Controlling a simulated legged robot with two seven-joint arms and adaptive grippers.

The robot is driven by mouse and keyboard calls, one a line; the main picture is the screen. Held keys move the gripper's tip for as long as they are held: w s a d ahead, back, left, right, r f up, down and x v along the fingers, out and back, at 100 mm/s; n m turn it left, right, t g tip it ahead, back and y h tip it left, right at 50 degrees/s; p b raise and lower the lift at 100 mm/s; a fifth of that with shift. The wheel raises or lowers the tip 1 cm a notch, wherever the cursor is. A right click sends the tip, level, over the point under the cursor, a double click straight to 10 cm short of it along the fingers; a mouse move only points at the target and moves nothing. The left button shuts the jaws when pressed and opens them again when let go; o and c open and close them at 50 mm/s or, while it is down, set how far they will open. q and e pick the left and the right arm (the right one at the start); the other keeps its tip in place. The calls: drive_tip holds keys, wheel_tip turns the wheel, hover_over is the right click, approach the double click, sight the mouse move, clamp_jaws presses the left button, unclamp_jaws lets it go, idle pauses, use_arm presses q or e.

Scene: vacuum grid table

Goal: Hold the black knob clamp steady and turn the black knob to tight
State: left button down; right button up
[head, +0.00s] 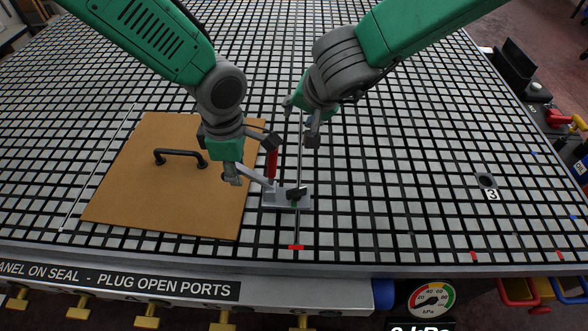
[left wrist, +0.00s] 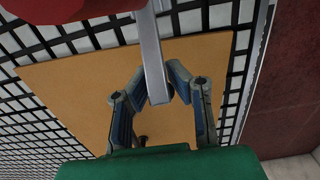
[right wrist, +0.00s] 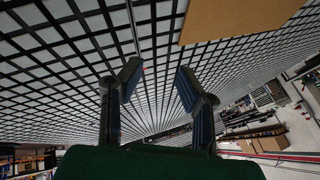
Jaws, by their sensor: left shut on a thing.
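The black knob clamp (head: 275,198) stands on the grid table at the panel's right edge. It has a grey metal base, an upright red handle (head: 271,166) and a black knob (head: 297,192) at its right. My left gripper (head: 238,168) is shut on the clamp's grey bar (head: 260,179), left of the knob. In the left wrist view the bar (left wrist: 151,50) runs between its fingers. My right gripper (head: 300,122) is open and empty, above and beyond the knob. The right wrist view shows its fingers (right wrist: 156,88) apart over bare grid. The knob's setting cannot be read.
A brown panel (head: 120,190) with a black handle (head: 180,153) lies left of the clamp. A thin rod or line (head: 297,232) with a red end runs past the clamp. A dark port marked 3 (head: 487,181) is at the right. The grid between is clear.

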sight(298, 188)
drive_tip(key=s+d+f+m+g, duration=0.2)
drive_tip(key=d+f+m, duration=0.1)
drive_tip(key=s+d+f+m+g+y, duration=0.1)
drive_tip(key=s+d+f+m+g, duration=0.1)
drive_tip(key=d+f+m, duration=0.1)
drive_tip(key=s+d+f+m+g, duration=0.2)
drive_tip(key=d+f+m, duration=0.2)
drive_tip(key=shift+s+d+f+g+y, duration=0.1)
drive_tip(key=shift+d+f+g+y, duration=0.1)
drive_tip(key=shift+f+g+y, duration=0.15)
drive_tip(key=shift+s+f, duration=0.15)
drive_tip(key=shift+s, duration=0.05)
drive_tip(key=shift+s+a+g, duration=0.15)
drive_tip(key=shift+g, duration=0.1)
drive_tip(key=s+a, duration=0.1)
drive_tip(key=a, duration=0.2)
drive_tip(key=s+a, duration=0.1)
drive_tip(key=a, duration=0.7)
drive_tip(key=shift+s+a, duration=0.15)
drive_tip(key=shift+s, duration=0.25)
drive_tip(key=shift+a+f, duration=0.1)
drive_tip(key=shift+f, duration=0.45)
clamp_jaws()
